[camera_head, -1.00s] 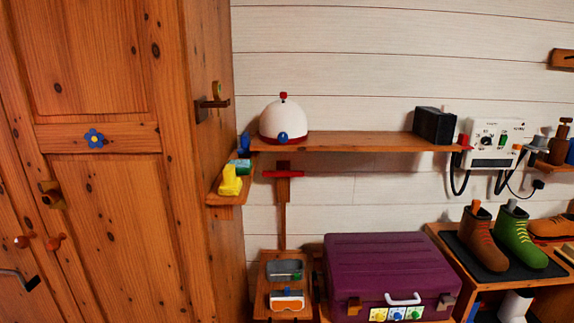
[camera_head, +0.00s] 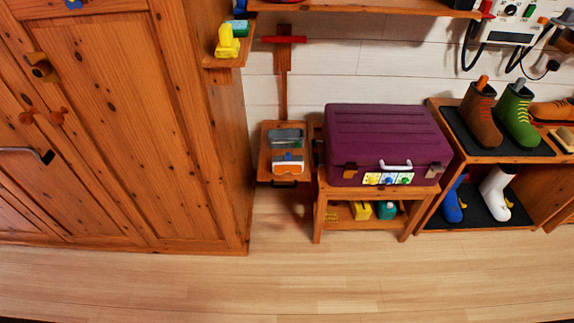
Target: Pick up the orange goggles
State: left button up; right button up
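The orange goggles (camera_head: 288,165) lie on a small wooden wall shelf (camera_head: 266,163) between the wardrobe and the purple case. They have an orange frame and a pale lens and sit at the shelf's front. A grey open tin or tray (camera_head: 286,138) is directly behind them on the same shelf. Neither of my grippers shows in the head view.
A purple case (camera_head: 385,140) stands on a low wooden stand (camera_head: 322,205) right of the goggles. A wooden wardrobe (camera_head: 140,130) fills the left. A boot rack (camera_head: 428,150) is at the right. The wooden floor (camera_head: 330,275) in front is clear.

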aim_at(280, 166)
jog(key=i+l, duration=0.45)
jog(key=i+l+u, duration=0.1)
jog(key=i+l, duration=0.3)
jog(key=l, duration=0.25)
jog(key=i+l, duration=0.45)
jog(key=l, duration=0.15)
jog(key=i, duration=0.5)
